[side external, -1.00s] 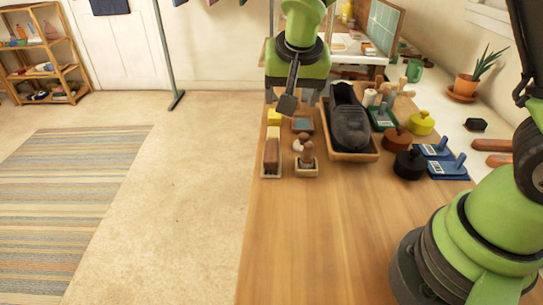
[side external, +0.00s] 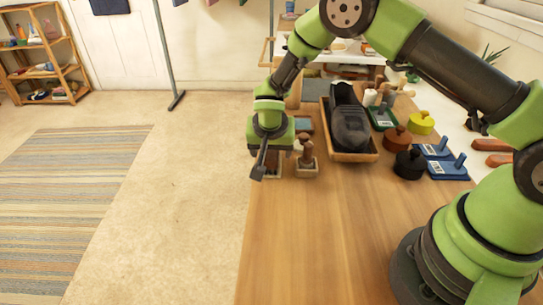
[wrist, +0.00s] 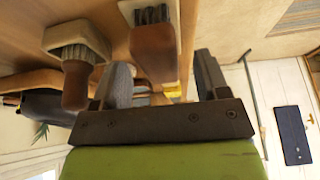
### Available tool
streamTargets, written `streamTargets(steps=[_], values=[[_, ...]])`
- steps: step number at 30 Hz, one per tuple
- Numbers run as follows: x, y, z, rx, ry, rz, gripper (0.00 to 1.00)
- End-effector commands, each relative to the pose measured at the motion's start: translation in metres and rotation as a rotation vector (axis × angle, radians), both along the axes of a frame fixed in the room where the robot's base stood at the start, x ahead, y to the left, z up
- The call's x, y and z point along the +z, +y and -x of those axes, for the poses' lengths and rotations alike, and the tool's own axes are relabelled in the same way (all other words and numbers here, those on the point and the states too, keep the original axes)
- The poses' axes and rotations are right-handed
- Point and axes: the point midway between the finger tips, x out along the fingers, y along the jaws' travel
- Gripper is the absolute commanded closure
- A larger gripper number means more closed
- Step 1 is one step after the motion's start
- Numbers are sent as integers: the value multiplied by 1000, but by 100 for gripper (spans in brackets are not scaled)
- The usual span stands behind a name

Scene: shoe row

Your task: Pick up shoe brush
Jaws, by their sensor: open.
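My gripper (wrist: 162,72) is open, with its two fingers apart and nothing held between them. In the wrist view, a brown wooden shoe brush (wrist: 153,52) with dark bristles lies in a narrow pale tray, beyond and in line with the gap between the fingers. I cannot tell how far off it is. In the side view, my gripper (side external: 268,152) is over the narrow tray (side external: 275,176) at the table's left edge and hides most of the brush.
A second small tray with a knobbed brush (side external: 306,156) stands just right of my gripper. A dark shoe (side external: 350,122) sits in a wooden tray (side external: 354,157). Round tins (side external: 409,164) and blue stands (side external: 448,168) lie farther right. The front table is clear.

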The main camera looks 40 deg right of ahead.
Motion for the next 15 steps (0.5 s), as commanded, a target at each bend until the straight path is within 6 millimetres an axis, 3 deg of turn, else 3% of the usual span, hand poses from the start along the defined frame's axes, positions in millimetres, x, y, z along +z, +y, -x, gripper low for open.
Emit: streamTargets(steps=[5,13,15], values=[[-19,-6,-6,0,1,0,32],[-21,-6,-6,0,0,-1,32],[-21,-6,-6,0,0,-1,48]])
